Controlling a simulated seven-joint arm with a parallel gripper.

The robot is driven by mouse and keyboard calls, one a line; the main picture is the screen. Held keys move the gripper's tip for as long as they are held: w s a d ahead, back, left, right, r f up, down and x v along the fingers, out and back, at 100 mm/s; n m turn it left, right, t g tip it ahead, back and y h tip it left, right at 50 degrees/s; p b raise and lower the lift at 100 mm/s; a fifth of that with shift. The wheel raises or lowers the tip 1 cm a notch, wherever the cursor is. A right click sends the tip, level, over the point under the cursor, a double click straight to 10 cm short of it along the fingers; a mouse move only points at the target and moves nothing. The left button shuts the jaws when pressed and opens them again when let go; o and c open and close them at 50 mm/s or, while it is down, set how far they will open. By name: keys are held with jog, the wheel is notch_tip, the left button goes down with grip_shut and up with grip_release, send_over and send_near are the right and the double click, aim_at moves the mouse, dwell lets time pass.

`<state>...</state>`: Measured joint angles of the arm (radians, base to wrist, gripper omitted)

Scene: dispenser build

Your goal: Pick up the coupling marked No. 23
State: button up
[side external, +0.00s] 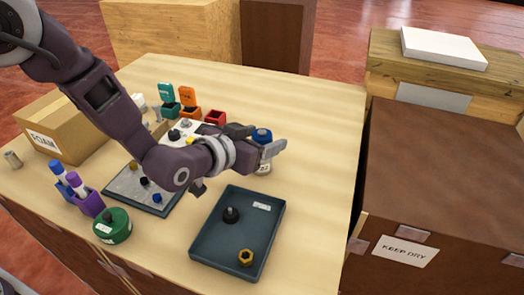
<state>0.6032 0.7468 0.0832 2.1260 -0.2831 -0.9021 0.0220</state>
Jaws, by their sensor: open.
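My gripper (258,141) is open, its fingers reaching right over the table. A small jar-like piece with a blue top (262,134) and a pale lower part (263,168) stands at the fingers. The near finger hides its middle. Its pale part carries small dark marking, too small to read surely. A dark tray (225,254) in front holds a black knob-like piece (231,214), a brass hex piece (245,257) and a white label (262,206). I cannot tell which piece is the coupling marked No. 23.
At left are a FOAM box (68,130), a purple holder (88,203), a green round container (112,226) and a grey plate (128,182). The table's right side is clear.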

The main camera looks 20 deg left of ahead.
grip_shut()
